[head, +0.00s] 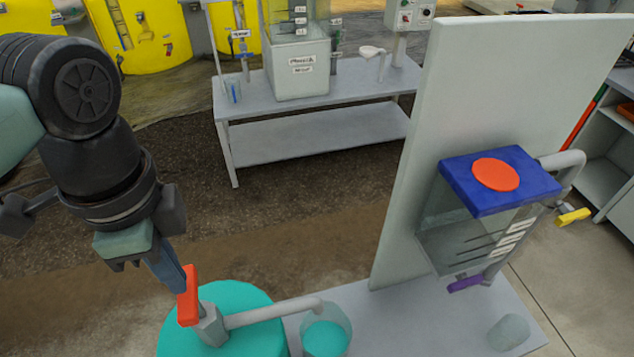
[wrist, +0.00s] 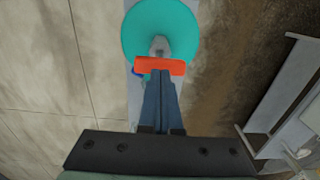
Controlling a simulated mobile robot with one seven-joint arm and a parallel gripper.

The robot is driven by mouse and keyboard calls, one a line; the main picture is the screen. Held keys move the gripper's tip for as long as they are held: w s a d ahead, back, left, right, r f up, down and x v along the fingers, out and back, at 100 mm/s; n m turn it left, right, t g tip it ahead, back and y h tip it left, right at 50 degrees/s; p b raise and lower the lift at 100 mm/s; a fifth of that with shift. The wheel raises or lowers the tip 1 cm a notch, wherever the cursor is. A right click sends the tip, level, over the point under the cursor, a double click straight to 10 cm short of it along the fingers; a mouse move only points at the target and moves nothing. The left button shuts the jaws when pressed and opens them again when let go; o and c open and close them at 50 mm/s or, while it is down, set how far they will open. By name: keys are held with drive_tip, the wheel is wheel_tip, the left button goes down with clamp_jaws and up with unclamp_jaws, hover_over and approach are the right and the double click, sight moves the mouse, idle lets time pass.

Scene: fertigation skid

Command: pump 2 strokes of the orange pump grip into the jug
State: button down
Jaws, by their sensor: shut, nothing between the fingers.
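The orange pump grip (head: 189,297) stands up from a grey pump head on a teal round container (head: 245,298). A grey spout (head: 270,313) runs right to a clear jug (head: 343,321) with teal content showing inside. My gripper (head: 180,285) is shut and empty, its blue fingers coming down from the upper left to the grip. In the wrist view the fingertips (wrist: 161,76) meet the near side of the orange grip (wrist: 150,66). I cannot tell whether they touch it. The jug is not clearly seen there.
A pale upright panel (head: 480,100) stands right of the jug, with a blue-lidded clear tank (head: 465,240), a yellow valve handle (head: 573,216) and a purple one (head: 465,284). A small cup (head: 508,332) sits at the bench's right end. Another bench (head: 330,135) stands behind, across open floor.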

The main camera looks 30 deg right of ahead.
wheel_tip(320, 180, up, 6)
drive_tip(key=p, duration=0.2)
drive_tip(key=shift+p, duration=0.35)
idle(0.6)
